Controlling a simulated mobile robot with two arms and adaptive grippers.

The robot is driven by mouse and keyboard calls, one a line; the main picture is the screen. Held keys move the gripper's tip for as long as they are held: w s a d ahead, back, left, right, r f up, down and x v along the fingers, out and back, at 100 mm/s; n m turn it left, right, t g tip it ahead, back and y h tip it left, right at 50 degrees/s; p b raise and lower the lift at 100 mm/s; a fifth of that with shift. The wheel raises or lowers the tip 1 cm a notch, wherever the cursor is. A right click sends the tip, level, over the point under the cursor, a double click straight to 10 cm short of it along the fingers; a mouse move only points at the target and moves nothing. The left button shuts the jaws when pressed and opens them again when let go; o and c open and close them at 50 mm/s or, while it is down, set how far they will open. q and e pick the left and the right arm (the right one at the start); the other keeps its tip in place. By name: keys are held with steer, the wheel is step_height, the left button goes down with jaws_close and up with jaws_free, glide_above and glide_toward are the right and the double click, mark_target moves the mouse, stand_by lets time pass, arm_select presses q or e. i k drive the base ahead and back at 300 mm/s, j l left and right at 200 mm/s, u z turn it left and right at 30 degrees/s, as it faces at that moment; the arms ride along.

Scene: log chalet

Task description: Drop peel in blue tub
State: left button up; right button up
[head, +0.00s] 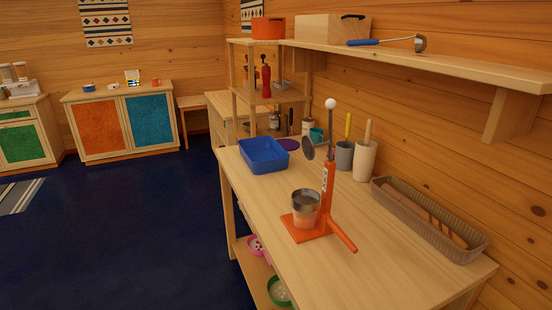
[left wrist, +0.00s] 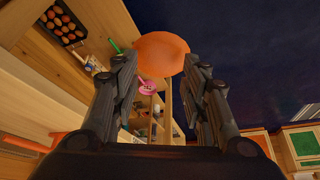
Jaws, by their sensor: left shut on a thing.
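The blue tub (head: 262,158) sits on the wooden worktop, near its far left edge, in the head view. Its visible inside looks empty. In the left wrist view my left gripper (left wrist: 163,62) is shut on a piece of orange peel (left wrist: 160,52), held between the fingertips. The peel is a rounded orange piece showing past the fingers. Neither gripper shows in the head view, so how far the peel is from the tub cannot be told. My right gripper is in neither view.
An orange hand press (head: 329,190) with a metal cup (head: 305,203) stands nearer than the tub. A long woven basket (head: 408,212), a grey pot (head: 344,155) and a cream pot (head: 365,160) line the wall. A wall shelf (head: 450,70) overhangs. Worktop is bare (head: 372,262) in front.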

mark_target(260, 160)
steer(key=i+j+z, duration=0.15)
steer(key=z, duration=0.95)
steer(key=i+j, duration=0.1)
steer(key=j, duration=0.25)
steer(key=i+j, duration=0.15)
steer(key=j, duration=0.2)
steer(key=i+j, duration=0.1)
steer(key=j, duration=0.25)
steer(key=i+j, duration=0.1)
steer(key=j, duration=0.3)
steer(key=i+j, duration=0.1)
steer(key=j, duration=0.25)
